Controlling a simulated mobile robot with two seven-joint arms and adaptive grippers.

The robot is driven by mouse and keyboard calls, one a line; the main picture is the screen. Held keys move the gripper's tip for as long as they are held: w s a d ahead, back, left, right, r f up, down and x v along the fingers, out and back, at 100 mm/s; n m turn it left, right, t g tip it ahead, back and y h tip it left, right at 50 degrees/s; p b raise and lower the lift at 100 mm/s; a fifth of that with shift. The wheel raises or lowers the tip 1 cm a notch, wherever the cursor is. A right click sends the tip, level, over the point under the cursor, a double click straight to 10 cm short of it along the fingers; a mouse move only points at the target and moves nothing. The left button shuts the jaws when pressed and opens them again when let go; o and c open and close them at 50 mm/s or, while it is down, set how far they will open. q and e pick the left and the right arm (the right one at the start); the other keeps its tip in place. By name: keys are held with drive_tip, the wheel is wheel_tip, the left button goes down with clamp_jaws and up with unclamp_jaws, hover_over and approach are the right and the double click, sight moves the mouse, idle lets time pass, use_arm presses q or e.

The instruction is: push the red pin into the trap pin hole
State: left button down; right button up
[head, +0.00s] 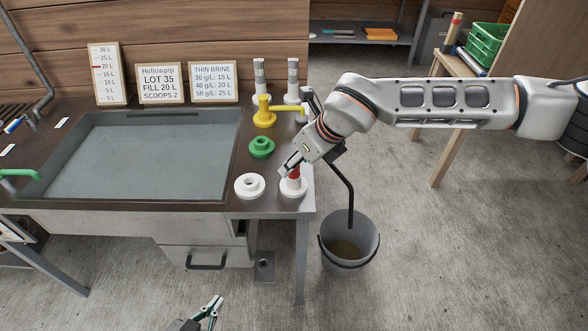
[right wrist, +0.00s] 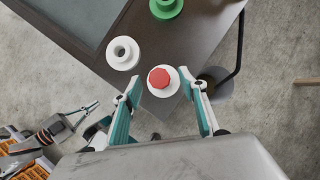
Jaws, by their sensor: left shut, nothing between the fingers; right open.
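The red pin (head: 294,172) stands in a white round collar (head: 293,188) at the front right corner of the bench. Its faceted red top also shows in the right wrist view (right wrist: 159,77), with the white collar (right wrist: 172,89) around it. My right gripper (head: 290,167) is open above the pin; in the right wrist view its fingers (right wrist: 165,93) lie on either side of the pin, apart from it. How deep the pin sits is hidden. My left gripper (head: 212,307) is shut and empty, low in front of the bench; it also shows in the right wrist view (right wrist: 84,112).
A white ring (head: 249,186), a green ring (head: 261,147) and a yellow valve (head: 264,113) stand near the pin. A sunken basin (head: 140,190) fills the bench's middle. A bucket (head: 349,246) stands on the floor at right, beside clear floor.

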drive_tip(key=shift+x, duration=1.25)
clamp_jaws()
drive_tip(key=shift+r, duration=0.1)
drive_tip(key=shift+r, duration=0.1)
wheel_tip(320, 180, up, 20)
